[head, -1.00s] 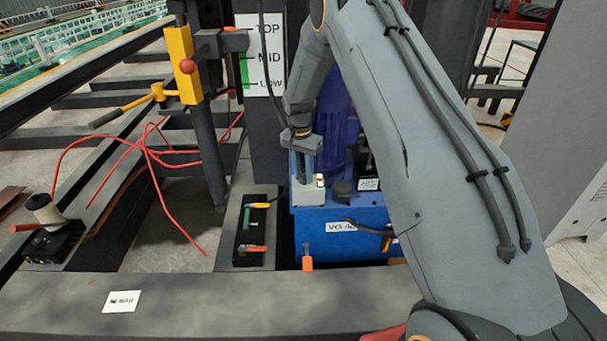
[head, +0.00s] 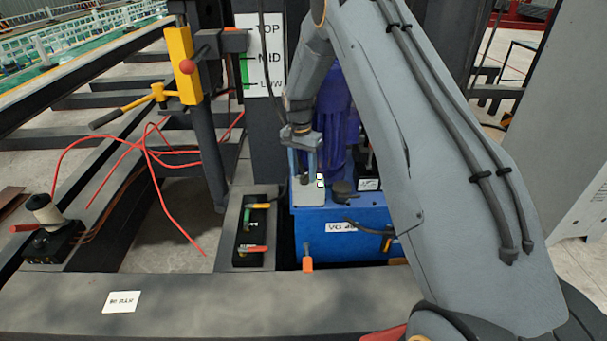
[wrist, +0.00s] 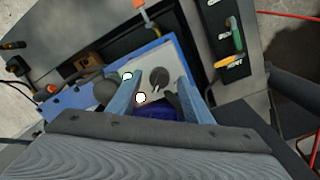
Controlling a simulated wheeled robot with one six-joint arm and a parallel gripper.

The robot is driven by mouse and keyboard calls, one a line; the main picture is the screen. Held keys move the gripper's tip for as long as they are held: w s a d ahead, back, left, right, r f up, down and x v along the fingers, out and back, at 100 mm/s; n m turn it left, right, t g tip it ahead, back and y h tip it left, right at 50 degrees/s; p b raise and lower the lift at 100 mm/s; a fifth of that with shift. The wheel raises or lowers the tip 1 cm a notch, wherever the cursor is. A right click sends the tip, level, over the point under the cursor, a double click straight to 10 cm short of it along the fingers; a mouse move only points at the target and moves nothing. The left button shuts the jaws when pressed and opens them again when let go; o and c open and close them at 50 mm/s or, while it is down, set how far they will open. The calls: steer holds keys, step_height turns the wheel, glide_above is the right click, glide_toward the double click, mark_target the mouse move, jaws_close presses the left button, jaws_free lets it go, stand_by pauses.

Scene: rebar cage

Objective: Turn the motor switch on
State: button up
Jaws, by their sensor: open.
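The motor switch is a dark round knob (wrist: 158,77) on a light grey box in the wrist view. The grey box (head: 309,197) sits on top of the blue power unit (head: 340,216) in the head view. Two bright lamps (wrist: 140,97) show beside the knob. My gripper (head: 302,173) points down over the box, open. In the wrist view its two bluish fingers (wrist: 160,84) stand on either side of the knob with nothing held. I cannot tell whether they touch it. In the head view the knob is hidden by the fingers.
A dark valve box with green and red levers (head: 257,230) stands left of the power unit. A black cap (head: 343,190) and a blue motor (head: 338,120) are close to my gripper. A dark post with a level sign (head: 262,60) stands behind. Red hoses (head: 150,150) hang at left.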

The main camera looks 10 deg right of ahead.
step_height(320, 180, up, 7)
steer(key=shift+w+a+f, duration=0.15)
stand_by(0.4)
steer(key=s+r+n+p, duration=0.4)
steer(key=s+r, duration=0.7)
steer(key=s, duration=0.5)
steer(key=s+r+n+p, duration=0.2)
steer(key=s+r, duration=0.1)
steer(key=s, duration=0.9)
steer(key=s+r+n+p, duration=0.2)
steer(key=s+r+n, duration=0.1)
steer(key=s, duration=0.9)
steer(key=shift+t+y+p, duration=0.3)
